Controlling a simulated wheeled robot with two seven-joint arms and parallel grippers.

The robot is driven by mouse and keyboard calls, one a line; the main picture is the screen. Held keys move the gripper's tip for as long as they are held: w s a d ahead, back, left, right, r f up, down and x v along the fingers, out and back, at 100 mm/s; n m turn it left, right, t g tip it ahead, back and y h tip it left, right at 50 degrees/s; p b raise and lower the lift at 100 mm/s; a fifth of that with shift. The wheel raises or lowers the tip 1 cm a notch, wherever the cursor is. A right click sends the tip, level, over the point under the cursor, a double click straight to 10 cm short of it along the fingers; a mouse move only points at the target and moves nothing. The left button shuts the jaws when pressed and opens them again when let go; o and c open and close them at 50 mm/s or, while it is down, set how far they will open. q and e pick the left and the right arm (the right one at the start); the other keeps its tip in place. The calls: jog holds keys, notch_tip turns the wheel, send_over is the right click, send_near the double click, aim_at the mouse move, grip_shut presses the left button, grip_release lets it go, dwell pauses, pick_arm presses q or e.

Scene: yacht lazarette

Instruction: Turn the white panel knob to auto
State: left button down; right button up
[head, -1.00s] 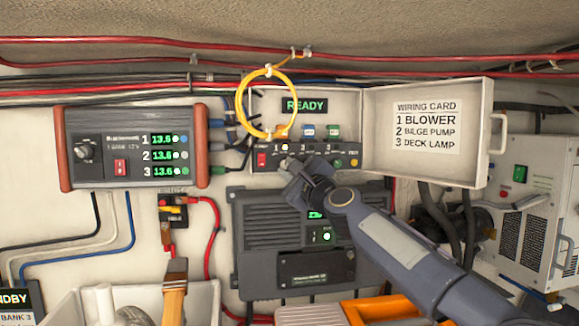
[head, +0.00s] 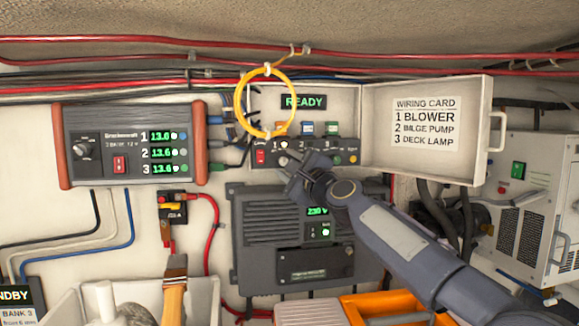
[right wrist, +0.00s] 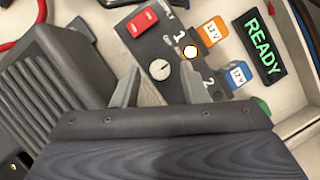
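The white panel knob (right wrist: 160,70) is a small round dial with a dark pointer mark, on the dark switch panel below a lit lamp (right wrist: 190,51). In the head view the knob (head: 283,160) shows just beyond my right fingertips. My right gripper (right wrist: 159,84) is open and empty. Its two fingers stand on either side of the knob in the right wrist view, with the tips close to it; I cannot tell whether they touch. In the head view the right gripper (head: 289,165) reaches the panel from lower right. The knob's position labels are too small to read. My left gripper is not in view.
A red rocker switch (right wrist: 142,21) sits beside the knob. The green READY sign (head: 303,102) and a yellow cable loop (head: 266,102) are above. The open box door (head: 426,130) is to the right. A grey inverter (head: 290,240) is below. A wooden-handled brush (head: 174,290) stands lower left.

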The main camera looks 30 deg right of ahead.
jog(key=b+v, duration=0.4)
jog(key=v, duration=0.3)
jog(key=shift+s+b, duration=0.4)
jog(key=shift+s, duration=0.05)
jog(key=shift+f, duration=0.1)
